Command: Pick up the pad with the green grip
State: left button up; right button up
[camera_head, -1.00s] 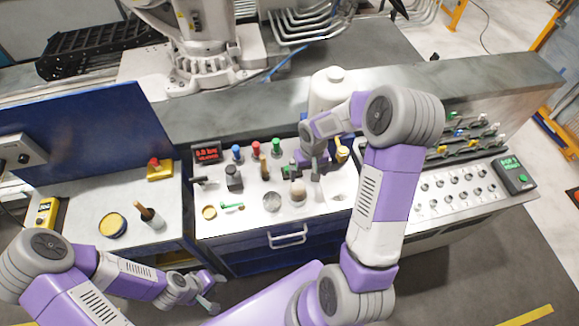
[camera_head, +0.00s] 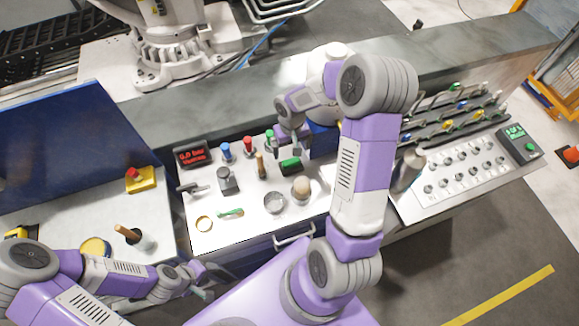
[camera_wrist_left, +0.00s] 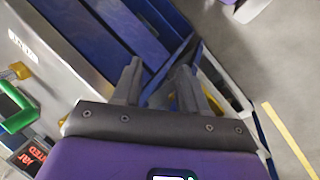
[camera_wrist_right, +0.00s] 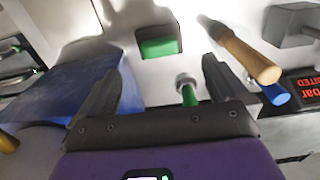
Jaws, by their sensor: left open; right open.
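The pad with the green grip (camera_head: 290,165) is a small dark block with a green top. It lies on the white worktop, right of a wooden-handled tool (camera_head: 261,164). In the right wrist view its green grip (camera_wrist_right: 158,47) shows ahead of the fingers. My right gripper (camera_head: 291,148) is open and empty, just behind the pad and apart from it. Its open fingers (camera_wrist_right: 160,76) show in the right wrist view. My left gripper (camera_head: 213,280) is low at the worktop's front; its fingers (camera_wrist_left: 158,72) are open and empty.
A green-topped piece (camera_head: 270,140) stands close behind the pad, and also shows between the fingers (camera_wrist_right: 187,90). Blue (camera_head: 225,150) and red (camera_head: 248,147) ones stand left of it. A metal dish (camera_head: 275,203) and a round knob (camera_head: 301,188) lie in front. A white bottle stands behind.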

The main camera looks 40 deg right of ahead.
aim_at(291, 161)
notch_tip(291, 161, down, 3)
jog(key=shift+r+b, duration=0.1)
jog(key=shift+b, duration=1)
jog(key=f, duration=0.7)
jog(key=shift+w+d+f, duration=0.15)
jog(key=shift+w+f, duration=0.05)
jog(key=shift+f, duration=0.15)
jog(key=c, duration=0.9)
jog(key=shift+o, duration=0.2)
jog(key=shift+r, duration=0.15)
notch_tip(291, 161, up, 18)
jog(key=p, duration=0.1)
